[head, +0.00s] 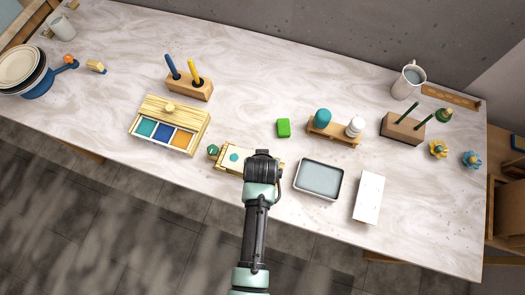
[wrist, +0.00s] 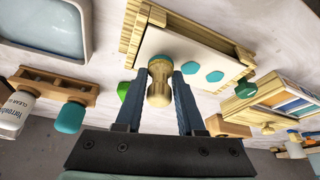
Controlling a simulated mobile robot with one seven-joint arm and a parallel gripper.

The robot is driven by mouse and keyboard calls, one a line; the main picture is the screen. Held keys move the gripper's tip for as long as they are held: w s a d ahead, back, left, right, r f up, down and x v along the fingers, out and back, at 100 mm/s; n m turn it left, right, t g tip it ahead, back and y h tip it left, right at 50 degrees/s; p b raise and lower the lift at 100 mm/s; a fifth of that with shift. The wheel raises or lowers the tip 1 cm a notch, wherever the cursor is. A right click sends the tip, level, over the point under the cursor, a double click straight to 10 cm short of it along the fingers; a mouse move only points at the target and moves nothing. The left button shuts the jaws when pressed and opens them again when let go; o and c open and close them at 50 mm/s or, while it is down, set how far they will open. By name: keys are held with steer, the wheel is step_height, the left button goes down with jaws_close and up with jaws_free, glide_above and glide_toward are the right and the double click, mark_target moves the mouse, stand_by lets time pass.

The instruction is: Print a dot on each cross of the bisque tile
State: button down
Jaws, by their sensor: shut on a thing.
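The bisque tile (wrist: 207,52) is an off-white slab in a wooden frame (wrist: 143,22); it also shows in the head view (head: 225,160). Two teal dots (wrist: 214,76) are printed on it; one dot shows in the head view. My gripper (wrist: 160,88) is shut on the pale wooden handle of a stamp (wrist: 159,92). Its teal pad faces the tile, near the edge beside the dots; I cannot tell whether it touches. In the head view my gripper (head: 262,160) covers the tile's right part. I cannot make out any bare crosses.
A glaze box (head: 135,124) with teal, blue and orange wells stands left of the tile. A green knob (head: 212,150) is at the frame's left. A grey tray (head: 319,179) and white block (head: 368,197) lie right. A green block (head: 283,128) and bottle rack (head: 333,133) stand behind.

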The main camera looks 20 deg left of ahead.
steer(key=shift+f+b, duration=0.3)
steer(key=shift+f, duration=0.3)
stand_by(1.7)
step_height(320, 180, up, 7)
steer(key=p, duration=0.7)
steer(key=shift+r, duration=0.1)
stand_by(0.5)
